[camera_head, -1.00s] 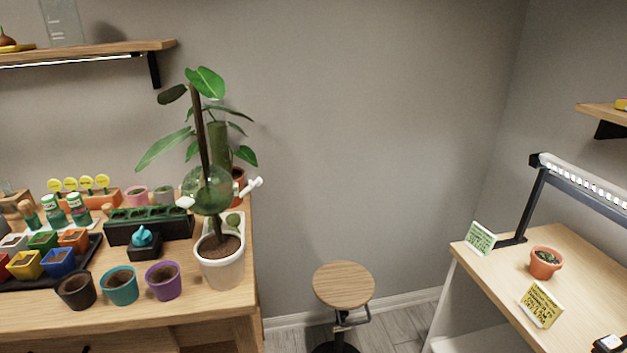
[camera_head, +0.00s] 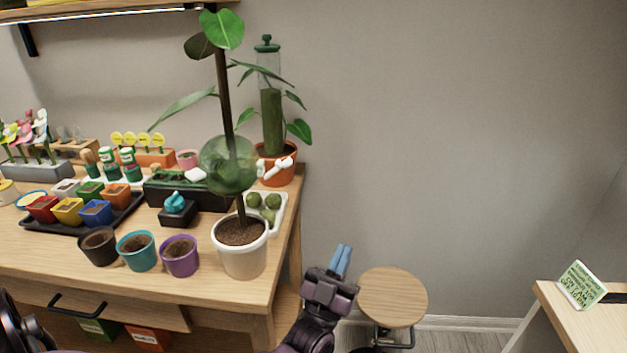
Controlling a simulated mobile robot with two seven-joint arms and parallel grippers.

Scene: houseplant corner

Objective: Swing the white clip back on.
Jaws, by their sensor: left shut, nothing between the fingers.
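The white clip (camera_head: 277,167) sticks out at the right side of a translucent green ball (camera_head: 228,164) on the stem of a tall plant. It looks swung outward, tilted up to the right. A smaller white part (camera_head: 195,174) shows at the ball's left side. The plant stands in a white pot (camera_head: 242,257) near the bench's right end. My left gripper (camera_head: 342,260) is shut and empty, its blue fingertips pointing up. It is to the right of and below the clip, well apart from it, beside the bench's edge. My right gripper is not in view.
Brown, teal (camera_head: 137,251) and purple (camera_head: 180,256) pots stand left of the white pot. A terracotta pot (camera_head: 277,172) with a leafy plant and a white tray (camera_head: 281,217) are behind. A round stool (camera_head: 393,296) is right of my gripper.

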